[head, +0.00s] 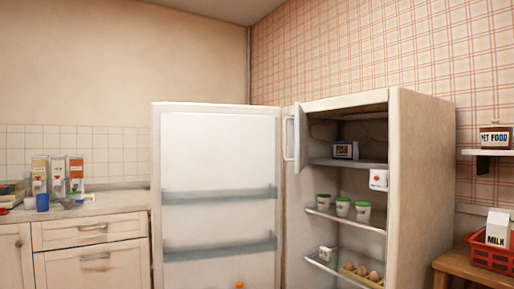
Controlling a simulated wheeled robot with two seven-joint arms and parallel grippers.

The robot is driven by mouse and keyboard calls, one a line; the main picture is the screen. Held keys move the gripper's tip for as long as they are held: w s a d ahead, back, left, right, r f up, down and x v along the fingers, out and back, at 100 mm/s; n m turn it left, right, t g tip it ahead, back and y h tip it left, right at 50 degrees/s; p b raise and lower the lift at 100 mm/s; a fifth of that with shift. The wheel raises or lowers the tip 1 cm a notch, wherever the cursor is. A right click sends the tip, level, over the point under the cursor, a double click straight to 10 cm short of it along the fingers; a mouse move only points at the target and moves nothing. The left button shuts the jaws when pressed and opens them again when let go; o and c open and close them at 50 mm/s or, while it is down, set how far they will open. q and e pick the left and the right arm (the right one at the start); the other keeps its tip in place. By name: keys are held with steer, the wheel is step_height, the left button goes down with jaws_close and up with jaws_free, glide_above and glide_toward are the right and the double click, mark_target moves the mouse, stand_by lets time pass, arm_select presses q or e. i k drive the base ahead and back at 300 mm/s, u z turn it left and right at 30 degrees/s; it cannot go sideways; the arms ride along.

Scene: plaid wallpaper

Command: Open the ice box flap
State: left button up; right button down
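The fridge (422,180) stands with its large door (218,145) swung wide open to the left. The ice box flap (301,138) is a small pale panel with a vertical handle on its left. It stands swung out at the left side of the top compartment, seen at a steep angle. The ice box (350,130) is open to view, with a dark blue labelled box (345,151) on its floor. Neither of my grippers is in view.
Below are shelves with several green-lidded tubs (342,207) and eggs (362,272). A counter (105,204) stands left; a red basket (490,255) with a milk carton (498,229) sits right.

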mark_target(298, 140)
steer(key=u, duration=0.95)
steer(key=i, duration=1.75)
steer(key=z, duration=0.45)
